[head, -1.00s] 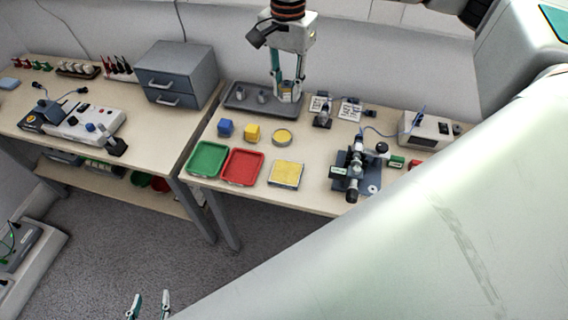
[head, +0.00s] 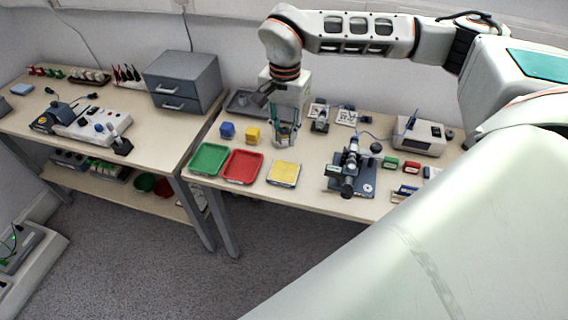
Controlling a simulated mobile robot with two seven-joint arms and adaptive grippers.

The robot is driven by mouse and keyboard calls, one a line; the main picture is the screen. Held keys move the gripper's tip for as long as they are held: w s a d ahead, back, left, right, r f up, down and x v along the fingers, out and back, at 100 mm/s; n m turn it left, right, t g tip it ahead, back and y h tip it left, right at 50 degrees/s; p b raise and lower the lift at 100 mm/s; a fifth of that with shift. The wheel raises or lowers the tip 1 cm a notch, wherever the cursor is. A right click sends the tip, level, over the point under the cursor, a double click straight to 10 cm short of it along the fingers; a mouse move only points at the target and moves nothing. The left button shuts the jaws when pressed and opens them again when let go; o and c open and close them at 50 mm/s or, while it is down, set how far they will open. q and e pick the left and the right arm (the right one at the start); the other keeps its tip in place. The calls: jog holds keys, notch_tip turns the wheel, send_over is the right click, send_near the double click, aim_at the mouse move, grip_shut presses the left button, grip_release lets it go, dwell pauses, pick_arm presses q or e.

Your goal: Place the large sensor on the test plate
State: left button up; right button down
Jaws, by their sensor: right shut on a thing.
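My right gripper (head: 286,136) points down over the middle of the right table. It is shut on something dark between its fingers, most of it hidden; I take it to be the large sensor. It hangs over the spot of a round yellow disc, which is now hidden by the fingers. A square yellow plate (head: 284,173) lies just in front. I cannot tell for sure which of the two is the test plate. My left gripper is not in view.
A microscope-like device (head: 350,171) stands to the right. A drawer box (head: 182,80) stands behind on the left table.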

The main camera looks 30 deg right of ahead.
aim_at(285, 170)
notch_tip(285, 170, down, 11)
jog(key=shift+f+b, duration=0.15)
jog(key=shift+b, duration=0.4)
jog(key=shift+f, duration=0.1)
jog(key=c, duration=1.7)
grip_release()
jog(key=shift+f, duration=0.1)
